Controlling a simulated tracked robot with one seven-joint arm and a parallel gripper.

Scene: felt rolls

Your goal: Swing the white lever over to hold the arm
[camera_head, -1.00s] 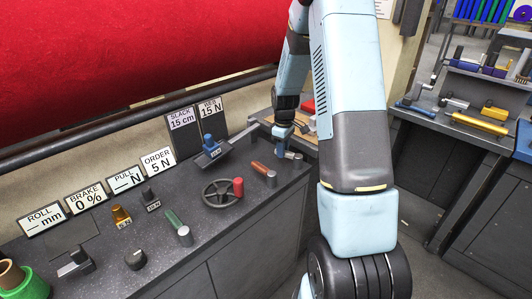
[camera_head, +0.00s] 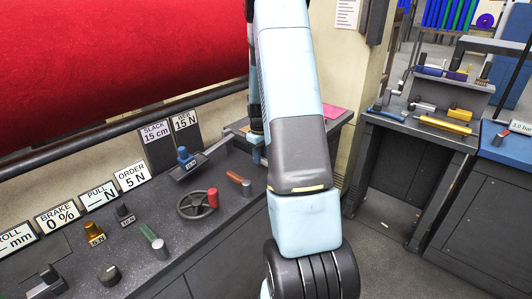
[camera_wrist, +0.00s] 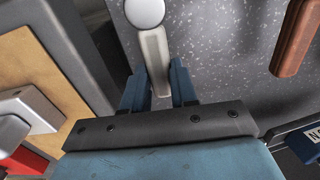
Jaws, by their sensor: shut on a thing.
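The white lever (camera_wrist: 154,55) shows in the wrist view as a pale bar with a round white end (camera_wrist: 145,11) at the top, over the speckled dark bench top. My gripper (camera_wrist: 159,80) is shut on the bar, with one blue finger on each side of it. In the head view my gripper (camera_head: 258,152) is low at the bench's far right part, mostly behind my own arm. The lever is hidden there. I cannot tell which part is the arm to be held; a grey bar with a blue weight (camera_head: 185,157) lies left of my gripper.
A red-brown handle (camera_head: 238,178) and a handwheel (camera_head: 198,204) stand close by on the bench. The brown handle also shows in the wrist view (camera_wrist: 296,38). A tan board with a grey block (camera_wrist: 30,108) lies left. The large red roll (camera_head: 110,65) is behind.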

